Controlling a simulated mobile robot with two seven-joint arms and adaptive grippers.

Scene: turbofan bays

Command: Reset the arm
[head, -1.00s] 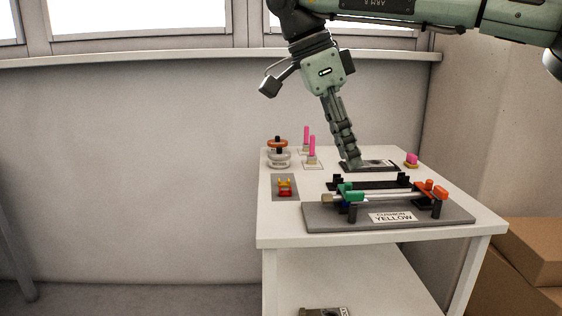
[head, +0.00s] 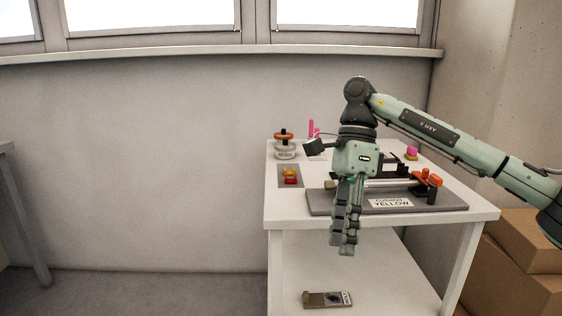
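My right gripper (head: 345,247) hangs fingers down in front of the white table (head: 282,215), covering the left part of the grey fixture board. Its two fingers show close side by side and overlap from this angle, so I cannot tell whether they are open or shut. I see nothing held in them. My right arm (head: 430,130) comes in from the right, bent at the wrist joint above the table. My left gripper is not in view.
A flat part (head: 328,299) lies on the lower shelf. Cardboard boxes (head: 525,240) stand right.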

